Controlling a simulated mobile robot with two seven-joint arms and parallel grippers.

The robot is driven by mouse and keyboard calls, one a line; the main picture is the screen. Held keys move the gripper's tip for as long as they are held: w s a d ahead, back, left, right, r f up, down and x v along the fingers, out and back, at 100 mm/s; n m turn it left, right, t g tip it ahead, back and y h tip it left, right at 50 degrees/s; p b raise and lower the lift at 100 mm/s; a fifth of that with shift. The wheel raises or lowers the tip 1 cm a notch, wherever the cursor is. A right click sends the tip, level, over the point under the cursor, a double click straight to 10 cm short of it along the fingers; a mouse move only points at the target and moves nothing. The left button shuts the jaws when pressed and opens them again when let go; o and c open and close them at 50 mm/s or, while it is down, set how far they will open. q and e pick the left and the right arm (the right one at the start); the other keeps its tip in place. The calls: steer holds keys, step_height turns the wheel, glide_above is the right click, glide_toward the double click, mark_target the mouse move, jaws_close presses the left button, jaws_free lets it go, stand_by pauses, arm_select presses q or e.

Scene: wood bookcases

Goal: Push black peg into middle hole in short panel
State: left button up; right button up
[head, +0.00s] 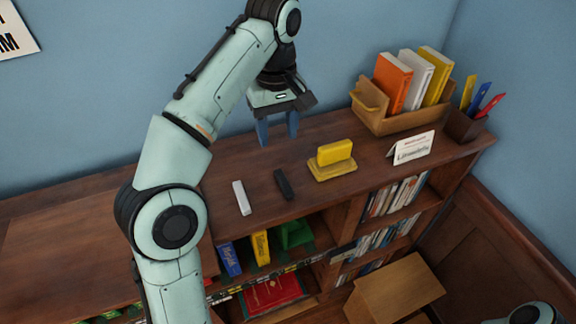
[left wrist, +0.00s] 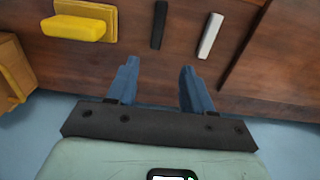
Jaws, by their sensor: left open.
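A black peg (head: 283,184) lies flat on top of the wooden bookcase, with a white peg (head: 241,198) to its left. In the left wrist view the black peg (left wrist: 159,24) and the white peg (left wrist: 210,36) lie beyond my fingertips. My left gripper (head: 277,130) is open and empty, above the back of the bookcase top, behind the pegs. It also shows in the left wrist view (left wrist: 158,72), its blue fingers apart. I cannot make out a short panel with holes in these frames. My right gripper is not in view.
A yellow block on a yellow base (head: 332,165) sits right of the black peg. Farther right are a wooden book box (head: 385,122), a white sign card (head: 410,148) and a pen holder (head: 464,127). The bookcase top (head: 60,240) is bare at left.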

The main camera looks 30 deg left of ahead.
arm_select(q)
glide_above(282, 178)
steer(key=f, duration=0.8)
steer(key=shift+s+a, duration=0.2)
steer(key=shift+s, duration=0.1)
steer(key=f, duration=0.4)
steer(key=shift+w+d+f+b, duration=0.15)
steer(key=shift+w+f+b, duration=0.15)
steer(key=shift+w+b, duration=0.05)
steer(key=shift+f, duration=0.25)
steer(key=shift+s, duration=0.1)
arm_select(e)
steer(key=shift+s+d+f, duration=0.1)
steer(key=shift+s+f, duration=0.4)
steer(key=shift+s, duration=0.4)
arm_select(q)
steer(key=shift+c, duration=0.3)
jaws_close()
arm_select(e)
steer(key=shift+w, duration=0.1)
